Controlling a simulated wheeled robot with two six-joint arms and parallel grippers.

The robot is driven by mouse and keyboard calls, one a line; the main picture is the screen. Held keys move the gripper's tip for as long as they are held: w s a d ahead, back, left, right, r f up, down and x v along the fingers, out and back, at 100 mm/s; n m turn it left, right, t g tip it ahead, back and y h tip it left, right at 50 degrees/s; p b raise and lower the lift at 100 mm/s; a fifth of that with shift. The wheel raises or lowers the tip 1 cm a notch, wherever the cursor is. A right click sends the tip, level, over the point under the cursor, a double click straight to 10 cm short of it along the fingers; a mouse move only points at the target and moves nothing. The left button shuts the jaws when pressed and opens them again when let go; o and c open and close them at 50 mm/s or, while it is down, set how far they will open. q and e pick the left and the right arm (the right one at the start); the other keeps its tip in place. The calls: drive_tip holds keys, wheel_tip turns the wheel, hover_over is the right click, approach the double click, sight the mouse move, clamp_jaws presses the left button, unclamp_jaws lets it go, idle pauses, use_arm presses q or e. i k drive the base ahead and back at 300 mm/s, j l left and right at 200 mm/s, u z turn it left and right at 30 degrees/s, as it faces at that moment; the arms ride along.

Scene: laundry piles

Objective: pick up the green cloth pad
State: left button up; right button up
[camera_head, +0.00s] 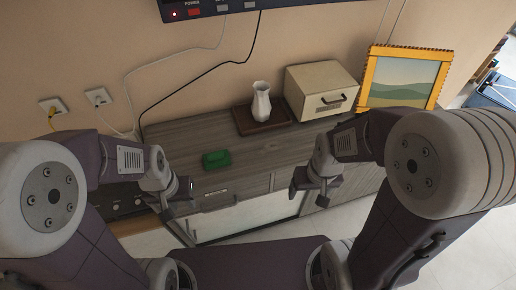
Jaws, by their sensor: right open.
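The green cloth pad (217,159) is a small, thick, dark green block shape. It lies on the grey wooden cabinet top (255,158), near the front edge and left of the middle. My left gripper (179,203) is in front of the cabinet, to the lower left of the pad and apart from it. Its jaw gap is not clear in this view. My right gripper (307,194) is open and empty in front of the cabinet, well to the right of the pad. Nothing covers the pad.
A white vase (261,101) stands on a dark brown tray (243,122) behind the pad to the right. A cream box (319,88) and a yellow-framed picture (405,62) stand further right. Cables hang at the wall. The cabinet top around the pad is clear.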

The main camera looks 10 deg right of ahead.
sight(214, 160)
drive_tip(key=i+l+u, duration=0.2)
drive_tip(key=l, duration=0.35)
drive_tip(key=l+u, duration=0.15)
drive_tip(key=l, duration=0.35)
drive_tip(key=i+l+u, duration=0.2)
drive_tip(key=l, duration=0.35)
drive_tip(key=k, duration=0.1)
